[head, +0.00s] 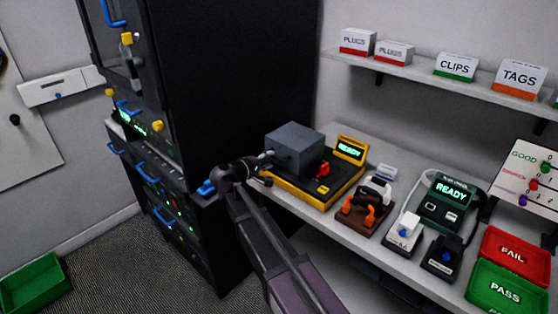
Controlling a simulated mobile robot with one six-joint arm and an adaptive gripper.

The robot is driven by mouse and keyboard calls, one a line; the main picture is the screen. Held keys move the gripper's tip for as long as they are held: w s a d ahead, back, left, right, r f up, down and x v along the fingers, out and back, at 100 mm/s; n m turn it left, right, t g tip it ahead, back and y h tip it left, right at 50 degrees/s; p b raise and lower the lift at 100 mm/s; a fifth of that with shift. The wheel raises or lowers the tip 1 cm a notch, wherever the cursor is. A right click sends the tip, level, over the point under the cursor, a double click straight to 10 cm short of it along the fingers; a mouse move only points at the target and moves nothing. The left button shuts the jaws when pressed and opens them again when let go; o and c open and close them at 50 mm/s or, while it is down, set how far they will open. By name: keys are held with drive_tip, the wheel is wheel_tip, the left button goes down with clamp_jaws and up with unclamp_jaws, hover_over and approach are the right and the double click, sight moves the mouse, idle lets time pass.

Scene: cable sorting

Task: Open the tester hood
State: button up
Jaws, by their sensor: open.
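The tester has a yellow and black base (311,199) on the bench. Its grey box-shaped hood (299,145) sits down over the left part of the base and looks shut. A red lever or knob (322,171) stands on the base at the hood's right, and a small yellow-framed screen (350,150) behind it reads READY. My gripper (268,156) is open, close to the hood's left side. It is small and dark here; I cannot tell whether it touches the hood. What lies under the hood is hidden.
A tall black rack (240,80) with blue handles stands left of the bench. Right of the tester are a brown stand with orange clamps (365,214), a green READY tester (448,200), and red FAIL (515,252) and green PASS (507,291) trays. A shelf (440,79) with labelled boxes hangs above.

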sight(275, 156)
drive_tip(key=shift+b+x, duration=0.3)
drive_tip(key=shift+x, duration=1.5)
clamp_jaws()
